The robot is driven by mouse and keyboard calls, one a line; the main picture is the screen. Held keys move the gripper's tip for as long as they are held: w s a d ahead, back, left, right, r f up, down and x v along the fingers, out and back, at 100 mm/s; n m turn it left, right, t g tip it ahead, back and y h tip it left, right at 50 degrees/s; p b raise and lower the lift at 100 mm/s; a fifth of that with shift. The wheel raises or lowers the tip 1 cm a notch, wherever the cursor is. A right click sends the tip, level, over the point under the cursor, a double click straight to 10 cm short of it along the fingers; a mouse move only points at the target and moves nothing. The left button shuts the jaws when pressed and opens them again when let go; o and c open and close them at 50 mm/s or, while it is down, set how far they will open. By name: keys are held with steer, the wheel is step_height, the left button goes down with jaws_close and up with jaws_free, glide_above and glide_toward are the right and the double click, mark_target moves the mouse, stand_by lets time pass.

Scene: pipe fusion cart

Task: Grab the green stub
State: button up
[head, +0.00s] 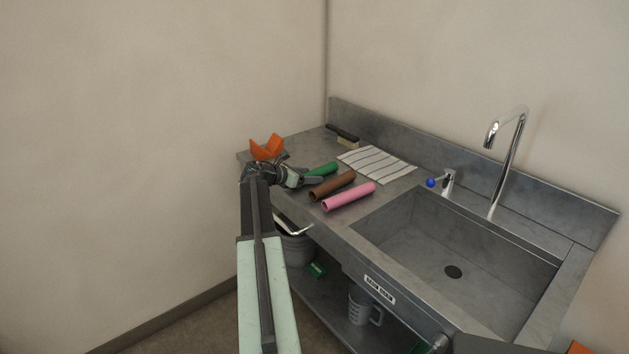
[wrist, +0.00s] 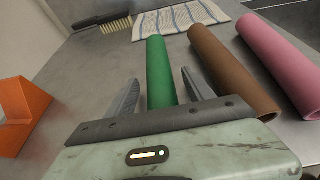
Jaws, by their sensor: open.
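The green stub (wrist: 160,72) is a green tube lying on the steel counter. In the wrist view it runs away from me between the two fingers of my gripper (wrist: 162,92). The fingers are open, one on each side of it, with a gap showing on both sides. The gripper's crossbar hides the stub's near end. In the head view my gripper (head: 311,181) is at the left part of the counter, and the green stub (head: 323,170) shows just beyond it, partly hidden.
A brown tube (head: 332,186) and a pink tube (head: 349,196) lie to the right of the green stub. An orange V-shaped block (head: 267,149) stands to the left. A brush (head: 343,135) and striped cloth (head: 377,164) lie behind. The sink (head: 455,250) is farther right.

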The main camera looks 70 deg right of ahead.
mark_target(310, 172)
steer(key=shift+s+d+f, duration=0.1)
steer(key=shift+s+d, duration=0.05)
steer(key=shift+d, duration=0.1)
jaws_close()
step_height(310, 172, up, 10)
steer(key=p, duration=1)
steer(key=shift+r, duration=0.2)
steer(key=shift+f, duration=0.1)
